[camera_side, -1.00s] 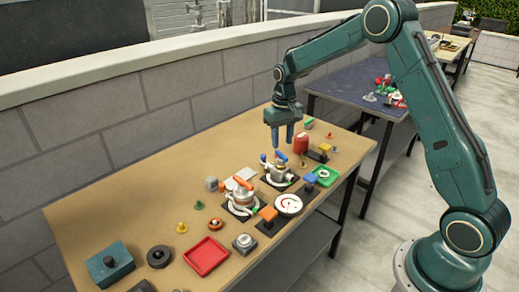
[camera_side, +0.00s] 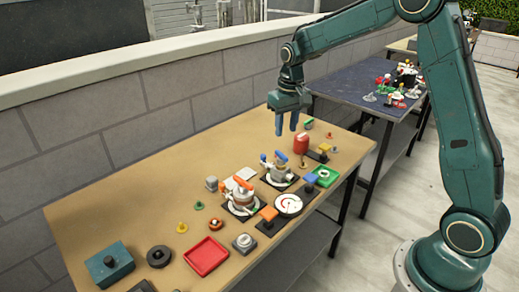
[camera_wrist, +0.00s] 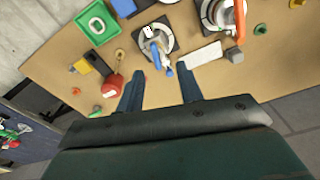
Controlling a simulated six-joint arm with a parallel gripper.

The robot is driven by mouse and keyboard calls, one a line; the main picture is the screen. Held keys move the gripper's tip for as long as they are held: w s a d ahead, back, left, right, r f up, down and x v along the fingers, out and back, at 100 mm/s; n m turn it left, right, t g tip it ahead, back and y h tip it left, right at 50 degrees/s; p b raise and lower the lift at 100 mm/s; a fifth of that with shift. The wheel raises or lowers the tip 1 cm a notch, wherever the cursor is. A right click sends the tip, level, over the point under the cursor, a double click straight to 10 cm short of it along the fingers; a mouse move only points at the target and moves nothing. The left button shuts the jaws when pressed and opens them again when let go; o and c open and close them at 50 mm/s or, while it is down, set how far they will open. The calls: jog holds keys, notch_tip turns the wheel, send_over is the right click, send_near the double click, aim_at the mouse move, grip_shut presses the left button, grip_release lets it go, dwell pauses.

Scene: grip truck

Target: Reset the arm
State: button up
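My arm is green, and my gripper (camera_side: 286,123) hangs above the far part of the brown table (camera_side: 125,200) in the side view. Its two blue-grey fingers point down, apart, with nothing between them. In the wrist view the gripper (camera_wrist: 160,88) also shows spread, empty fingers. Below and beyond the fingertips is a valve-like part with a blue handle (camera_wrist: 168,70) on a dark base. The fingers look clear of it and of the table top.
A red cylinder (camera_side: 301,143), a green block (camera_side: 325,176), a white round gauge (camera_side: 289,204), an orange-handled valve (camera_side: 241,192) and a red tray (camera_side: 206,256) stand on the table. A block wall (camera_side: 170,95) runs behind. A second, dark table (camera_side: 350,85) stands beyond.

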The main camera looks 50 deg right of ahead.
jog(key=s+a+r+t, duration=0.1)
jog(key=s+a+r, duration=0.3)
jog(key=s+r, duration=0.35)
jog(key=s+a+r+n+t, duration=0.1)
jog(key=s+a+r+t, duration=0.1)
jog(key=s, duration=0.9)
jog(key=s+a+r+n+t, duration=0.1)
jog(key=s+a+r, duration=0.1)
jog(key=s, duration=0.9)
jog(key=shift+a+n+t, duration=0.4)
jog(key=shift+a, duration=0.3)
jog(key=shift+r, duration=0.1)
